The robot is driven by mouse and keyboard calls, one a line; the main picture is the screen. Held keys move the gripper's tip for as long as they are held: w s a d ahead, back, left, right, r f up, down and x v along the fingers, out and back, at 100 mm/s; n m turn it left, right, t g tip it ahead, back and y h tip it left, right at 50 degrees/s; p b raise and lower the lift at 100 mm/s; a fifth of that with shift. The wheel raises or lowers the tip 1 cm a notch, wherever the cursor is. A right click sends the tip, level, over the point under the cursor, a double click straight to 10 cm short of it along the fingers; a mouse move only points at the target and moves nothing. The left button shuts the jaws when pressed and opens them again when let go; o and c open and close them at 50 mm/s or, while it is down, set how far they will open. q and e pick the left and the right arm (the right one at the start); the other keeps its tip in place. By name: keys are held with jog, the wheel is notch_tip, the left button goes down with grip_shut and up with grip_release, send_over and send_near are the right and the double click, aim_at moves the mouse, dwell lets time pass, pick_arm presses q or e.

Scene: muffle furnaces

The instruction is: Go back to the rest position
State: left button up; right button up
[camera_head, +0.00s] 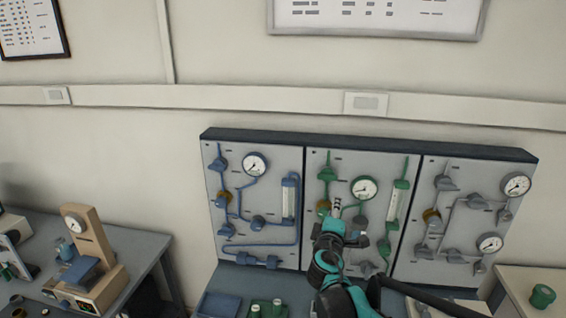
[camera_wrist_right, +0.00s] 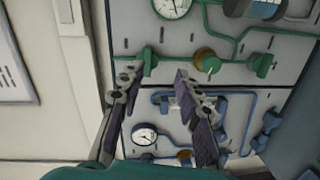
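My right gripper (camera_head: 346,212) reaches up in front of the middle, green-piped panel (camera_head: 341,168) in the head view. In the right wrist view its two fingers (camera_wrist_right: 155,82) stand apart with nothing between them. A green valve handle (camera_wrist_right: 149,63) shows just beyond the fingertips; I cannot tell how far off it is. My right arm hides the lower part of the green panel in the head view. My left gripper is in neither view.
The blue-piped panel (camera_head: 229,180) stands left of the green one, and a grey-piped panel (camera_head: 460,215) stands right. A blue tray (camera_head: 217,305) and a green block (camera_head: 268,308) lie on the bench below. A tan instrument (camera_head: 92,255) stands on the left table.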

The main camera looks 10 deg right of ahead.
jog(key=s+d+f+m+g+y+b, duration=0.1)
jog(key=s+f+m+g+b, duration=0.15)
jog(key=s+f+m, duration=0.5)
jog(key=s+d+f+m+g+y+b, duration=0.15)
jog(key=s+f+g, duration=0.25)
jog(key=s+f, duration=0.75)
jog(key=s+a+f+m+g+y+b, duration=0.2)
jog(key=s+a, duration=0.5)
jog(key=s, duration=0.6)
jog(key=shift+f+m+y, duration=0.5)
jog(key=shift+f+y, duration=0.15)
jog(key=shift+f, duration=0.15)
